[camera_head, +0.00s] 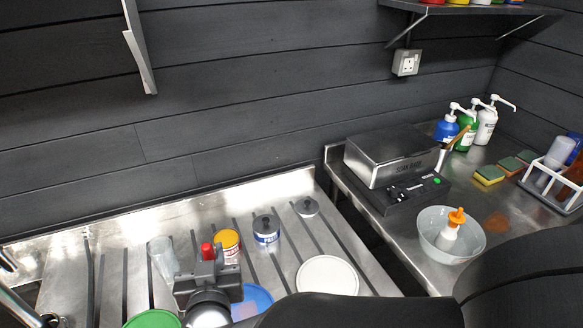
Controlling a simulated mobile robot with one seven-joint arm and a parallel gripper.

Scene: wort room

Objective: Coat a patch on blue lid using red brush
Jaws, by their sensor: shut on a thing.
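The blue lid (259,296) lies on the ribbed steel drainer at the bottom centre, partly hidden by my gripper and arm. A dull pinkish-purple patch (245,311) shows on its left part. My gripper (208,268) is to the left of the blue lid and overlaps its edge in this view. It is shut on the red brush, whose red end (207,251) sticks up above the jaws. The brush's bristles are hidden, so I cannot tell whether they touch the lid.
A green lid (153,319), a clear glass (162,257), a yellow-and-red tin (227,242), a blue-and-white tin (266,232) and a white round lid (327,275) surround the gripper. A bowl with a bottle (432,242) stands on the right counter.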

